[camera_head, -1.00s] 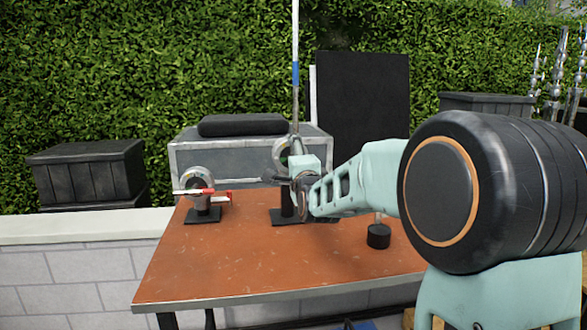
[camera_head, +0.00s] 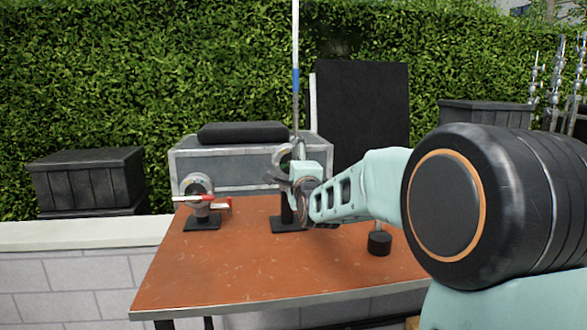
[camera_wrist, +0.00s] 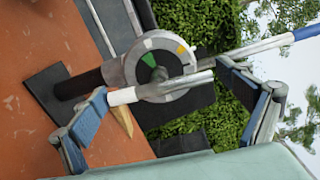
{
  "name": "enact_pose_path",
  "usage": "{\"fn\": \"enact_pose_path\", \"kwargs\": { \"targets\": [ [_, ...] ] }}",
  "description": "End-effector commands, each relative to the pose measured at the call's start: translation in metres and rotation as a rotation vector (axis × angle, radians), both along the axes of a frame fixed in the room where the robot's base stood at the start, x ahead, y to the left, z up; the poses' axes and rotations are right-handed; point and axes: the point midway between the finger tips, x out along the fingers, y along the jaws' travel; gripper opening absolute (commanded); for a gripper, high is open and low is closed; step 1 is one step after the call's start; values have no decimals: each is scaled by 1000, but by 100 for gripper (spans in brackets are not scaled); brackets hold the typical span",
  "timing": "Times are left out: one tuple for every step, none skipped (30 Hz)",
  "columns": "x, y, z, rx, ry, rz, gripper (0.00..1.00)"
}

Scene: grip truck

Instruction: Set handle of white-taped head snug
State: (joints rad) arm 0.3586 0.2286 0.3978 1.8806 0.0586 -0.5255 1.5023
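A grey round clamp head (camera_wrist: 135,68) with a green, yellow and white marked face stands on a black post in the wrist view. Its handle crosses the face, with white tape (camera_wrist: 122,96) on one end and bare metal on the other. The head is partly hidden behind my arm in the head view (camera_head: 283,157). My gripper (camera_wrist: 166,82) is open, its blue-padded fingers well apart on either side of the handle. Neither finger visibly grips it. In the head view my gripper (camera_head: 280,180) is at this middle head.
A second head (camera_head: 198,185) with a red-marked handle stands left on the orange table (camera_head: 200,270). A tall rod with a blue band (camera_head: 296,78) rises at the middle head. A black weight (camera_head: 379,243) is at right. A grey case (camera_head: 230,160) stands behind.

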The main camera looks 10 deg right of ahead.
Motion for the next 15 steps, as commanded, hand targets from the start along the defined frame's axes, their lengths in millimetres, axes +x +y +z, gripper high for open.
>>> {"fn": "enact_pose_path", "kwargs": {
  "targets": [
    [0,0,0,0,0,0,97],
    [0,0,0,0,0,0,97],
    [0,0,0,0,0,0,97],
    [0,0,0,0,1,0,97],
    [0,0,0,0,1,0,97],
    [0,0,-1,0,1,0,97],
    [0,0,-1,0,1,0,97],
    [0,0,-1,0,1,0,97],
    [-1,0,0,-1,1,0,97],
    [-2,0,0,-1,1,0,97],
    [-4,0,0,0,0,0,97],
    [-7,0,0,0,0,0,97],
    [-11,0,0,-1,0,-1,97],
    [-14,0,1,-1,-1,-1,97],
    [-20,0,0,-2,0,-1,97]
  ]
}}
